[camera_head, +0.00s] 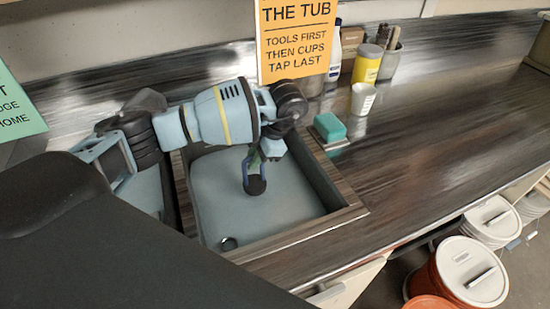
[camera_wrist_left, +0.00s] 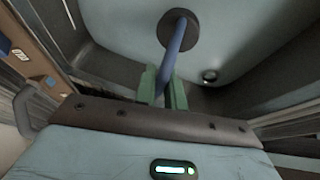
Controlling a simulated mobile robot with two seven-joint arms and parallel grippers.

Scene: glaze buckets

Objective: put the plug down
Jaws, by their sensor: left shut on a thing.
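My left gripper (camera_head: 256,158) is over the sink basin, pointing down. In the left wrist view its green fingers (camera_wrist_left: 163,86) are shut on the blue handle of the plug. The plug (camera_head: 256,186) has a dark round stopper hanging below the fingers. In the left wrist view the plug's dark disc (camera_wrist_left: 179,29) stands beyond the fingertips. I cannot tell whether the disc touches the basin floor. My right gripper is not in view.
The sink (camera_head: 285,205) has a round drain (camera_head: 228,243) near its front left corner, apart from the plug. A teal sponge (camera_head: 329,126) sits at the sink's right back rim. A white cup (camera_head: 362,98) and yellow container (camera_head: 367,64) stand behind. The counter to the right is clear.

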